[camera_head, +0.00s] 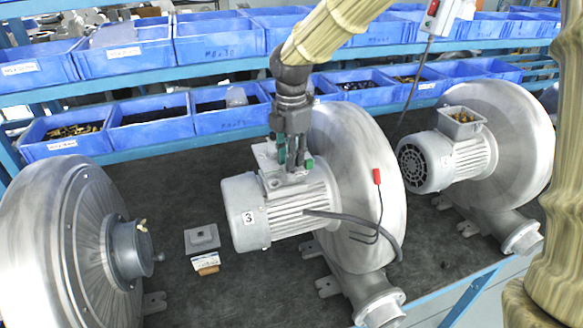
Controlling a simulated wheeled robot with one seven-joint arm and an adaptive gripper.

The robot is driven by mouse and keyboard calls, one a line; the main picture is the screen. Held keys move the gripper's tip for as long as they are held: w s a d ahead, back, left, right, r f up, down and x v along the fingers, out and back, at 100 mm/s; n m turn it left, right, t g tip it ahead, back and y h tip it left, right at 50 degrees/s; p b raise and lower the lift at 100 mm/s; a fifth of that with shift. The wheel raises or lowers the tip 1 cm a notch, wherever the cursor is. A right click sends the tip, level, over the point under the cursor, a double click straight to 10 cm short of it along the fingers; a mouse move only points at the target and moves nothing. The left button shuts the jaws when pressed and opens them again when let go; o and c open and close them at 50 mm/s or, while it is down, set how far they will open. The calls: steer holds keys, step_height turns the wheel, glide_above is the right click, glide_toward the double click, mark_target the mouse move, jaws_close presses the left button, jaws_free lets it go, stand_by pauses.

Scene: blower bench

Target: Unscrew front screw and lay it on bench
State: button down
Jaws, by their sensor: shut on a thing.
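The middle blower's motor (290,210), marked 3, stands on the bench (215,285). Its grey terminal box (268,158) sits on top of the motor. My gripper (289,168) points straight down over the right part of this box, its fingertips close to the box top. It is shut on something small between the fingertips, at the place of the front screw. The screw itself is hidden or too small to make out, and I cannot tell whether it is still in its hole. The fingers hide part of the box.
A black cable with a red end (377,177) hangs beside the motor. A square grey cover (202,239) and a small tan-and-white item (206,263) lie on the bench at left. Other blowers stand left (60,240) and right (505,140). Blue bins (150,132) line the back.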

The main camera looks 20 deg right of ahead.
steer(key=shift+r, duration=0.3)
steer(key=shift+r, duration=1.8)
